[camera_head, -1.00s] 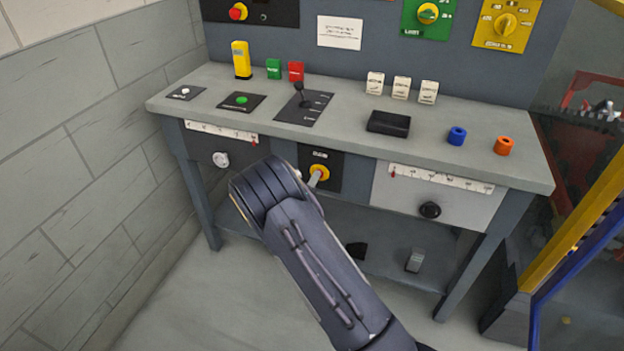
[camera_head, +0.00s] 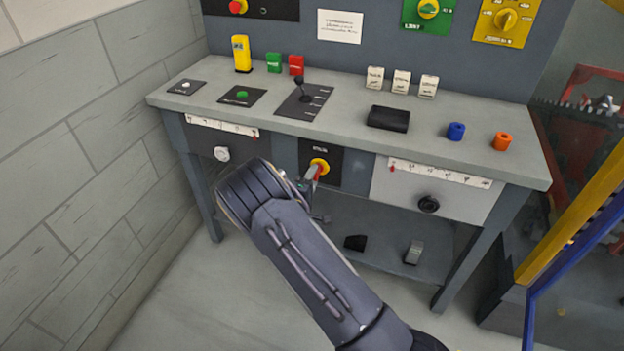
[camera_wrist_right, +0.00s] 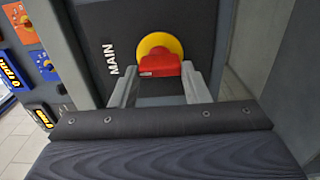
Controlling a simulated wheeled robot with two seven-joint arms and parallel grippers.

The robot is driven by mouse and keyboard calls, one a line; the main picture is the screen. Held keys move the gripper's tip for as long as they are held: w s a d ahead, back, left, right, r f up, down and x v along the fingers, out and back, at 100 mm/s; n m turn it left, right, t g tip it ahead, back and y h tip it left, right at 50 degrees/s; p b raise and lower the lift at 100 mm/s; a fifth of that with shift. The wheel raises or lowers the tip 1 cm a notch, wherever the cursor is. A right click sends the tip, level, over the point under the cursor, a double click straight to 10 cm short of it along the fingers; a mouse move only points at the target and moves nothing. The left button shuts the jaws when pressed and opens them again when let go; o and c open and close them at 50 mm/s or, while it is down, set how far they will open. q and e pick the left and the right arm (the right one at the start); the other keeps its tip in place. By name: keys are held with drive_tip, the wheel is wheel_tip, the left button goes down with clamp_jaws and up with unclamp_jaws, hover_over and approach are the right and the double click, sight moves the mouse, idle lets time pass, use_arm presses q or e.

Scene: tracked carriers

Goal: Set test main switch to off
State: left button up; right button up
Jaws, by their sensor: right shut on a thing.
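The main switch has a yellow disc (camera_head: 320,164) and a red handle (camera_head: 313,172). It sits on a black panel on the bench front. In the right wrist view the red handle (camera_wrist_right: 159,66) lies across the picture, at right angles to the word MAIN, in front of the yellow disc (camera_wrist_right: 158,42). My right gripper (camera_wrist_right: 160,78) is shut on the red handle, one grey finger at each end. In the head view my right gripper (camera_head: 311,178) is partly hidden behind my dark forearm. My left gripper is not in view.
A grey bench (camera_head: 250,117) carries a black lever (camera_head: 304,90), a black box (camera_head: 388,119), a blue ring (camera_head: 456,131) and an orange ring (camera_head: 502,141). A white knob (camera_head: 221,153) and a black knob (camera_head: 428,204) flank the switch. A brick wall (camera_head: 85,150) stands at left.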

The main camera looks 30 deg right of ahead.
drive_tip(key=o, duration=1)
drive_tip(key=v, duration=0.8)
drive_tip(key=shift+w, duration=0.1)
